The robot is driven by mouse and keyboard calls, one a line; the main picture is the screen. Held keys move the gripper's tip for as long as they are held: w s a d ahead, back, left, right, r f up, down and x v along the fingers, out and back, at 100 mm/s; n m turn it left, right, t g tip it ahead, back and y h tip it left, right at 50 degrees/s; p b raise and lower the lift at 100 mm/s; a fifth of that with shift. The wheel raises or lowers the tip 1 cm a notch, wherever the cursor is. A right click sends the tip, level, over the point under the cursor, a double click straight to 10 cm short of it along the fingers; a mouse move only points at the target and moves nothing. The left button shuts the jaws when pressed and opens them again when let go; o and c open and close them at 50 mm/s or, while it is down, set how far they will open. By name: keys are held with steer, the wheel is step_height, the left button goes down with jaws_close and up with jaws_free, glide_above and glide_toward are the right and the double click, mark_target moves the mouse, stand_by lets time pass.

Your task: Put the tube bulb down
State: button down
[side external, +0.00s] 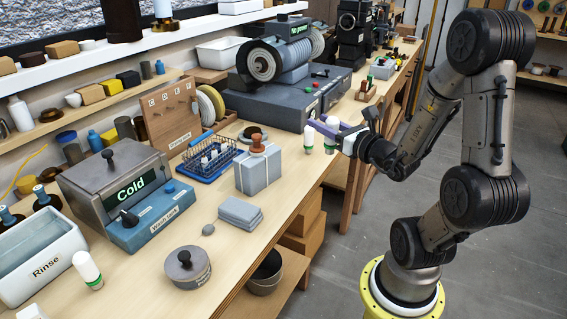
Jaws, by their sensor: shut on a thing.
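A white tube bulb with a green band (331,146) is at my gripper, near the right edge of the workbench. My gripper (335,130) reaches in from the right with its purple fingers shut on this bulb. The bulb looks upright, with its lower end at or close to the bench top; I cannot tell whether it touches. A second, similar white and green bulb (309,139) stands just to its left, very near the fingertips. A third white and green piece (87,269) stands at the front left beside the Rinse basin.
A grey box with a brown knob (258,172), a blue wire basket (210,158) and a grinder (262,60) stand left of my gripper. The Cold unit (125,195) and Rinse basin (40,262) are at the front left. Bare bench (290,185) lies in front of the bulbs.

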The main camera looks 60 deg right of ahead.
steer(key=shift+w+d+f, duration=1.35)
steer(key=shift+w+f, duration=0.55)
steer(key=shift+f, duration=0.25)
steer(key=shift+w+d+f, duration=1.3)
steer(key=shift+w+f, duration=0.55)
steer(key=shift+f, duration=0.35)
steer(key=shift+w+d+f, duration=1.35)
steer(key=shift+w+f, duration=0.55)
steer(key=shift+f, duration=0.25)
steer(key=shift+f, duration=0.1)
steer(key=c, duration=0.5)
jaws_free()
